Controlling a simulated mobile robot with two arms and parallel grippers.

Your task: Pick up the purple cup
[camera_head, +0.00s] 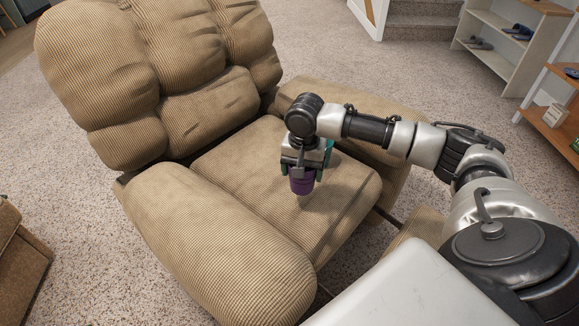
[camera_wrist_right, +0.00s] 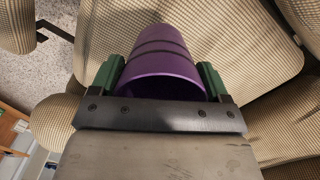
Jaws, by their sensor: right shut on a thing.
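The purple cup (camera_head: 301,183) is over the seat of the tan recliner (camera_head: 236,167). My right gripper (camera_head: 304,175) is shut on the cup from above, with a green-padded finger on each side of it. In the right wrist view the cup (camera_wrist_right: 166,62) fills the space between the two green fingers of the right gripper (camera_wrist_right: 160,85), its open rim facing the camera. The cup appears slightly above the seat, but I cannot tell the exact gap. My left gripper is not in view.
The recliner's thick armrest (camera_head: 215,240) and padded backrest (camera_head: 160,75) surround the seat. A white shelf (camera_head: 500,45) with shoes and a wooden shelf (camera_head: 560,110) stand at the right. Carpeted stairs (camera_head: 425,18) are at the back. Open carpet lies behind the chair.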

